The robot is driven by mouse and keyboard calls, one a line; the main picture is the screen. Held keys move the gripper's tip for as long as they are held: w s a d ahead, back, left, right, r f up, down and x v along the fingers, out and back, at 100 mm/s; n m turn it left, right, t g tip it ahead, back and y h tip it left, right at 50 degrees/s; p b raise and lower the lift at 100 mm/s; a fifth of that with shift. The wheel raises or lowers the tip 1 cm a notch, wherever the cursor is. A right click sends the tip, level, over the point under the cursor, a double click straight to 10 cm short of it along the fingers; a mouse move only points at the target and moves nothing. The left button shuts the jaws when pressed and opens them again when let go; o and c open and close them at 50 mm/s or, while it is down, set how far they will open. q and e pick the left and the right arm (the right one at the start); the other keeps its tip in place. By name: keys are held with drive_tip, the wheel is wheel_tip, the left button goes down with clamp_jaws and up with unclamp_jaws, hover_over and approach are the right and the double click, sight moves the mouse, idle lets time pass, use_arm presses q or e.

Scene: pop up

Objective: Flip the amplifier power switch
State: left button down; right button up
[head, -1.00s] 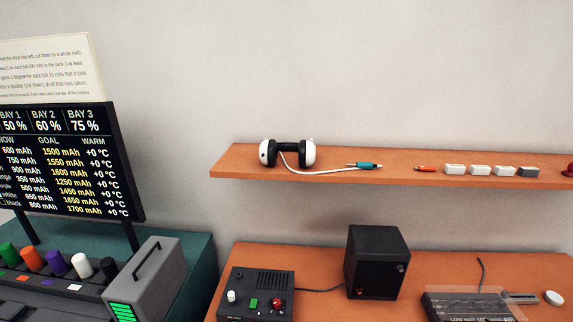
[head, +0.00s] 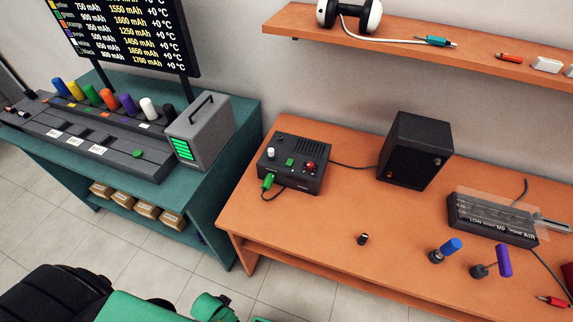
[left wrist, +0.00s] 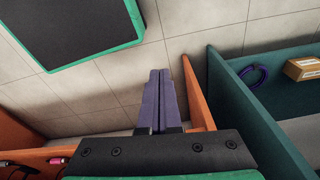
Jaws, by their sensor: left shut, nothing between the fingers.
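A black amplifier box (head: 295,176) stands at the left end of the orange workbench in the head view. Its top carries a white knob (head: 270,152), a small green square (head: 289,162) and a red round part (head: 310,167). I cannot tell for sure which part is the power switch. A green plug (head: 267,181) with a dark cable sits at its front left. My left gripper (left wrist: 159,74) shows in the left wrist view, shut and empty, over tiled floor between bench edges. The amplifier is not seen in that view. My right gripper is not in view.
A black speaker (head: 414,150) stands right of the amplifier, joined by a cable. A blue-handled tool (head: 446,249), a purple-handled tool (head: 492,262) and a small black cylinder (head: 363,239) lie nearer the front. A teal bench with a charger (head: 200,131) stands left, across a gap.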

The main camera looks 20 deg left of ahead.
sight(287, 168)
use_arm(q)
drive_tip(key=w+d+r+t+b, duration=0.1)
drive_tip(key=w+d+r+b, duration=0.1)
drive_tip(key=w+r+b, duration=0.65)
drive_tip(key=w+r+t+b, duration=0.15)
drive_tip(key=w+r, duration=0.25)
drive_tip(key=r, duration=1.2)
drive_tip(key=w+r+t, duration=0.1)
drive_tip(key=w, duration=0.2)
drive_tip(key=w+d+r+n+t, duration=0.1)
drive_tip(key=w+r+t, duration=0.1)
drive_tip(key=w, duration=0.2)
drive_tip(key=w+d+r+t, duration=0.1)
drive_tip(key=w+t, duration=0.1)
drive_tip(key=w, duration=0.2)
drive_tip(key=shift+d+r, duration=0.1)
drive_tip(key=shift+r, duration=0.25)
drive_tip(key=w+d+r+t, duration=0.4)
drive_tip(key=w+r+t, duration=0.2)
drive_tip(key=w+r, duration=0.2)
wheel_tip(287, 168, up, 3)
drive_tip(key=shift+w+f+n+h, duration=0.15)
drive_tip(key=shift+w+n+h, duration=0.15)
drive_tip(key=shift+w+h, duration=0.1)
drive_tip(key=shift+t, duration=0.25)
